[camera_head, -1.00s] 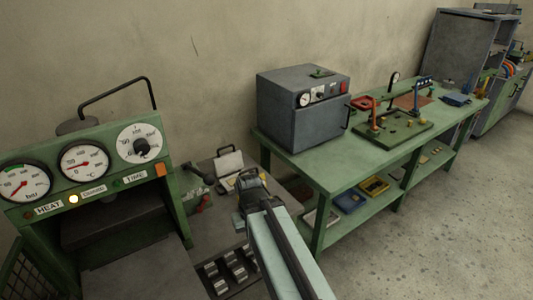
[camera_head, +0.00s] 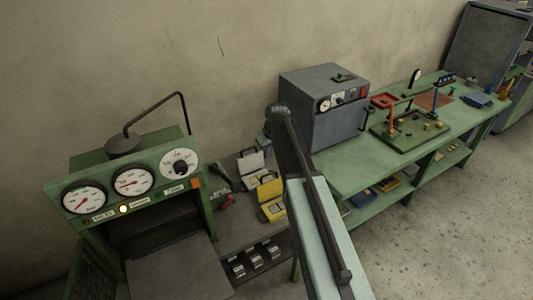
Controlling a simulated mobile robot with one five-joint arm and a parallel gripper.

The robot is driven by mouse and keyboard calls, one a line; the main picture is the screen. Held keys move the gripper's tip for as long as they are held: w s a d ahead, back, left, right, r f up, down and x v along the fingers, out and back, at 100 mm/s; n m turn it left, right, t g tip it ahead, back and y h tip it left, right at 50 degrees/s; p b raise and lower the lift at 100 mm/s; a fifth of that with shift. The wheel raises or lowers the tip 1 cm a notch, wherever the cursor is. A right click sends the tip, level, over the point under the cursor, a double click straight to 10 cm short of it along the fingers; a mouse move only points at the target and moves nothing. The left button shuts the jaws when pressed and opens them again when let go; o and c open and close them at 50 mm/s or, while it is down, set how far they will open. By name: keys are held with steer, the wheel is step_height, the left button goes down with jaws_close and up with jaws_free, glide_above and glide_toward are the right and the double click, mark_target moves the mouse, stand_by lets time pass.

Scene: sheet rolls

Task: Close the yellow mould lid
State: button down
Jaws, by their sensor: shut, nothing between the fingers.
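The yellow mould (camera_head: 272,211) sits on the low dark bench between the press and the green table. Its yellow lid (camera_head: 269,189) stands raised at the back of its base, so the mould is open. My gripper (camera_head: 265,140) is at the far end of my raised arm, behind and above the yellow mould in the picture and apart from it. It is shut and empty; its fingers are mostly hidden by my arm.
A pale mould (camera_head: 251,163) stands open behind the yellow one. The green press (camera_head: 130,182) with gauges is at left. A grey oven (camera_head: 335,125) stands on the green table (camera_head: 352,170) at right. Metal blocks (camera_head: 255,258) lie on a lower shelf.

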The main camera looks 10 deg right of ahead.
steer(key=w+d+b+x, duration=0.1)
steer(key=b+x, duration=0.9)
steer(key=b, duration=0.1)
steer(key=s, duration=0.1)
steer(key=s+r+p, duration=0.1)
steer(key=s, duration=0.1)
steer(key=shift+s+d, duration=0.2)
steer(key=shift+s, duration=0.05)
